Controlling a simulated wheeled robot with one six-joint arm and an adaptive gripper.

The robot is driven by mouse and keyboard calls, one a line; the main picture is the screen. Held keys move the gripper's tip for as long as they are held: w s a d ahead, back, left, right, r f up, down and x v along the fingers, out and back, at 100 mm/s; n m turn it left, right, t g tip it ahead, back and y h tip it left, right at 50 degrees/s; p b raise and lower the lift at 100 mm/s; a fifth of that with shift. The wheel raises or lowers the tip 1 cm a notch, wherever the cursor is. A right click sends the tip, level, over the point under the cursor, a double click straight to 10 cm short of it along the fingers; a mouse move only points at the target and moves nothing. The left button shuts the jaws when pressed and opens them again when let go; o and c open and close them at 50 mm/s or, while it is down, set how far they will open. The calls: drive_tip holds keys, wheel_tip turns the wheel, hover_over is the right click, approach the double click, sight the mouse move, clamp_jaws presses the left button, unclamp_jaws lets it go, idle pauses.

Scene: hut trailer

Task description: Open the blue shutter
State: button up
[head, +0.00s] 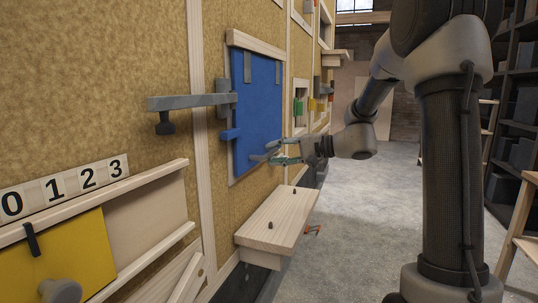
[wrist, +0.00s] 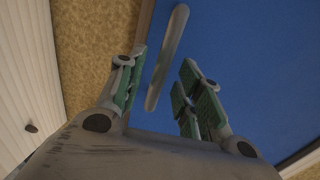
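The blue shutter (head: 262,92) is a flat panel on the tan wall, and it looks closed. It also fills much of the wrist view (wrist: 240,60). A grey bar handle (wrist: 167,58) stands on the blue face. My gripper (head: 274,154) is at the lower part of the shutter, pointing at the wall. In the wrist view its green-padded fingers (wrist: 163,62) are apart, with the handle appearing between them. I see a gap on both sides of the handle; contact is not visible. In the head view the gripper hides the handle's details.
A grey arm with a dark knob (head: 187,102) sticks out left of the shutter. A wooden shelf (head: 278,220) juts out below. A yellow panel (head: 55,265) is lower left. Open floor (head: 365,215) lies right.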

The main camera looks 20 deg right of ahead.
drive_tip(key=shift+x, duration=1.15)
drive_tip(key=shift+c, duration=0.3)
clamp_jaws()
drive_tip(key=shift+d, duration=0.15)
